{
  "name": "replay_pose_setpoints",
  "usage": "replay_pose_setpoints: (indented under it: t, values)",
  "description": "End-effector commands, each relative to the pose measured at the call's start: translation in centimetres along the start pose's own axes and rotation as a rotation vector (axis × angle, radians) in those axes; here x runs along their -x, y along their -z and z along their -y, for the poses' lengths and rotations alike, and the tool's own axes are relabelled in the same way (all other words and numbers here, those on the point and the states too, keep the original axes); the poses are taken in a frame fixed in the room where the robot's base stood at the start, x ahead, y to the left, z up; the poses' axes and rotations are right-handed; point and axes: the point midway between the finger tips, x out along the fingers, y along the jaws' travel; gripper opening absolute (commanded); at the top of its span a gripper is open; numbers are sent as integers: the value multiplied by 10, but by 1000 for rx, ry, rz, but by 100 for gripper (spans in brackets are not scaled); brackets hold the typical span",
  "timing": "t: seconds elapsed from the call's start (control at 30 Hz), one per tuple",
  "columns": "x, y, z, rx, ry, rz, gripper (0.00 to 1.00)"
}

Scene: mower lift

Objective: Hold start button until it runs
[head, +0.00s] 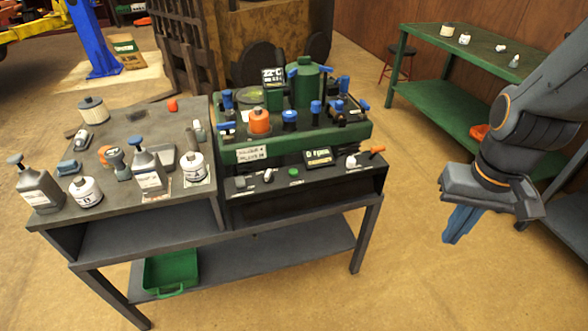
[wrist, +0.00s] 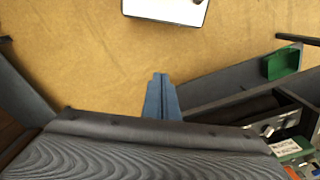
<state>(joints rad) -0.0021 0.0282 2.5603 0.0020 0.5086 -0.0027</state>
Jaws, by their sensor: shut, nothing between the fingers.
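A green round button (head: 293,171) sits on the dark control panel (head: 330,183) at the front of the green machine (head: 230,147) in the head view. My gripper (head: 458,226) hangs to the right of the bench, over open floor, well apart from the button. Its blue fingers are shut and empty and point down. In the wrist view the shut fingers (wrist: 160,95) are over the floor, with part of the machine (wrist: 290,150) at the lower right.
The left bench top (head: 125,118) holds several bottles, jars and small tools. A green bin (head: 170,272) sits on the lower shelf. A green table (head: 480,52) stands at the back right. The floor (head: 420,280) between bench and arm is clear.

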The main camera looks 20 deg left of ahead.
Motion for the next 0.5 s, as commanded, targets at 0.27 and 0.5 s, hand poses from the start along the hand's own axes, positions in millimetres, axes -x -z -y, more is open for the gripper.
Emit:
replay_pose_setpoints:
  t: [0.27, 0.5]
  values:
    - [3, 62, 24, 216, -22, -108, 0]
    - [-3, 174, 118, 683, -43, -355, 0]
